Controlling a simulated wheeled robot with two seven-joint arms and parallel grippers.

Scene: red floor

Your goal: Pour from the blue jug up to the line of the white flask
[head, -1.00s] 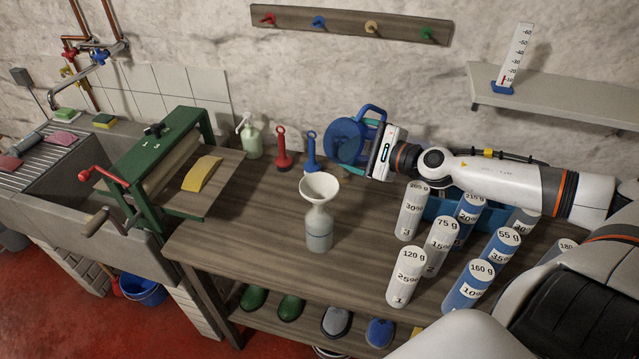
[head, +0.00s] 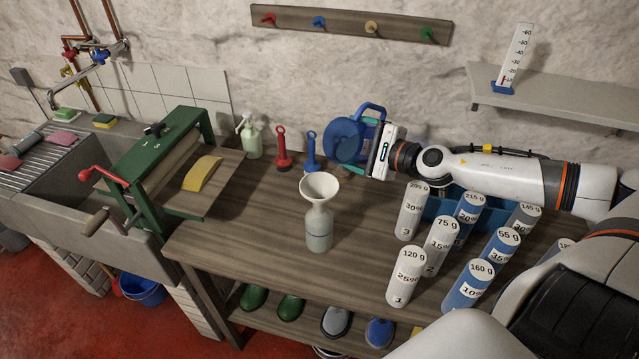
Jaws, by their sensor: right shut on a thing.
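The blue jug (head: 347,139) is in my right gripper (head: 368,146), above the back of the bench. It is tilted with its opening toward the left, and part of it is hidden behind the gripper. The white flask (head: 319,227) stands upright on the bench, in front of and to the left of the jug. A white funnel (head: 320,187) sits in its neck. Greyish liquid shows in the flask's lower part; I cannot make out the line clearly. The jug and the funnel are apart. My left gripper is not in view.
Several labelled grey and blue cylinders (head: 405,275) stand on the bench (head: 270,235) at the right, by a blue crate (head: 433,207). A red and a blue plunger-like tool (head: 311,150) stand behind the flask. A green mangle (head: 160,165) is at the left.

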